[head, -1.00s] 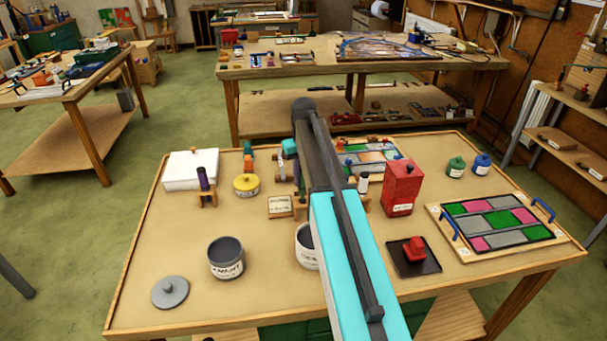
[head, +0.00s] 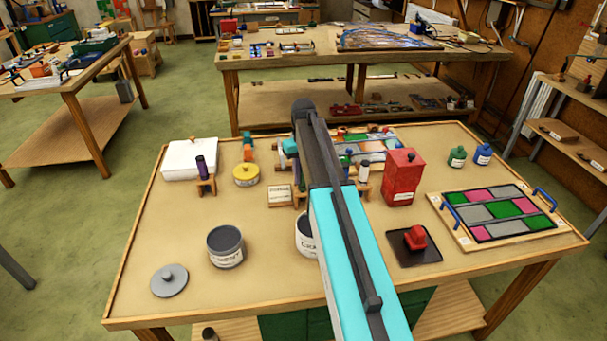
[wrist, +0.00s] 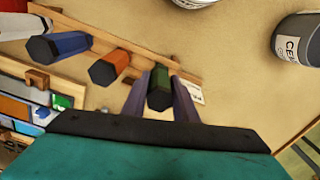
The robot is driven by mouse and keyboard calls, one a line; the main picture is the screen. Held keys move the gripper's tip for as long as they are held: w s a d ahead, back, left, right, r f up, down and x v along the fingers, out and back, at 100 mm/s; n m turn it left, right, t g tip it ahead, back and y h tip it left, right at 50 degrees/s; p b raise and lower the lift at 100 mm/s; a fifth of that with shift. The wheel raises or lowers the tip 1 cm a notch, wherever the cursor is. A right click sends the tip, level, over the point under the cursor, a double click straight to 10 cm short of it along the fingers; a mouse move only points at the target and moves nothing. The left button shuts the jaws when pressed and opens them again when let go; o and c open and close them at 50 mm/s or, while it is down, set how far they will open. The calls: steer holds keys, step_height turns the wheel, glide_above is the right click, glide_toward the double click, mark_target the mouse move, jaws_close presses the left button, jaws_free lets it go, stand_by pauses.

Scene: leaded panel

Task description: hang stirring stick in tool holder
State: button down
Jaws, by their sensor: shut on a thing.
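In the wrist view my gripper (wrist: 159,80) is shut on a stick with a green hexagonal end (wrist: 159,95), which I take as the stirring stick. The stick points nearly along the camera's line, so its lower part is hidden. The tool holder is a wooden rack (wrist: 118,50), close to the stick. A blue-ended tool (wrist: 55,46) and an orange-ended tool (wrist: 108,68) are at the rack, left of the stick. I cannot tell whether the stick rests in a slot.
A second pot (head: 305,235) is partly behind my arm.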

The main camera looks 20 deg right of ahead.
steer(key=c, duration=1.3)
jaws_free()
steer(key=shift+c, duration=0.2)
steer(key=shift+r, duration=0.1)
step_height(320, 180, up, 12)
steer(key=p, duration=0.5)
steer(key=shift+s+r, duration=0.1)
steer(key=shift+r, duration=0.7)
